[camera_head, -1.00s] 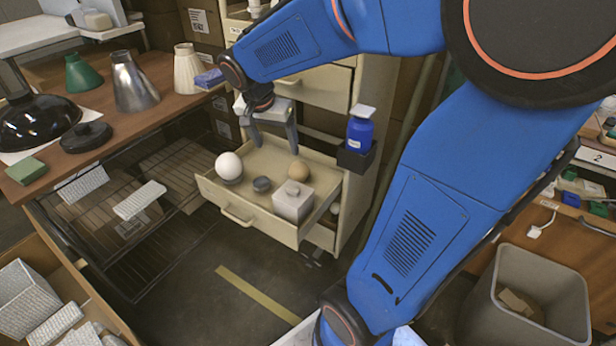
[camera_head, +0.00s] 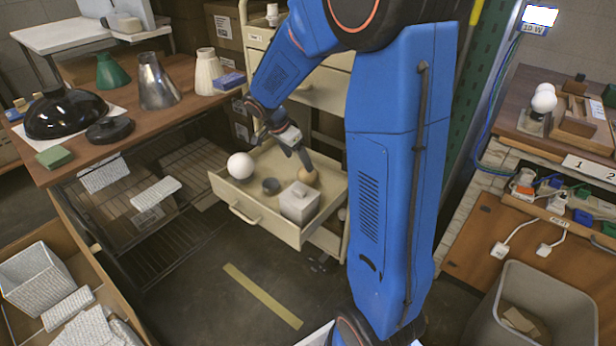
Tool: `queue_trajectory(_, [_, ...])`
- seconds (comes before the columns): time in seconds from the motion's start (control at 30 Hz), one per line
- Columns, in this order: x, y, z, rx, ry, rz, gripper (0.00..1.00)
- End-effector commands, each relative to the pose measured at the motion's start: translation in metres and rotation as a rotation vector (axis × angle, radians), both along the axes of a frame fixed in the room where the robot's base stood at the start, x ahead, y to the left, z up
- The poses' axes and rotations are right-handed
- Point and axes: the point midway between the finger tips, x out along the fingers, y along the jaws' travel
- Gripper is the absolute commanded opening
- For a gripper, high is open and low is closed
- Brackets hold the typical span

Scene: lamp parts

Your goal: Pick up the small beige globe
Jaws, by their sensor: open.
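The small beige globe (camera_head: 309,178) sits in the open cream drawer (camera_head: 257,209), toward its back right. A larger white globe (camera_head: 240,166) lies at the drawer's left side. My gripper (camera_head: 299,158) is open and points down over the back of the drawer. One finger reaches close to the top of the beige globe and hides part of it. I cannot tell whether it touches.
A wooden table (camera_head: 130,125) with lampshades stands left. A grey bin (camera_head: 535,305) stands lower right.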

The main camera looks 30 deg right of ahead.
Motion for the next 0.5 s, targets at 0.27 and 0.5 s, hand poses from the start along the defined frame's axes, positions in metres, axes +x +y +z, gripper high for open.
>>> queue_trajectory(0.27, [0.001,-0.018,-0.044,0.000,0.003,0.000,0.75])
queue_trajectory(0.5, [0.002,-0.023,-0.058,0.000,0.002,0.001,0.75])
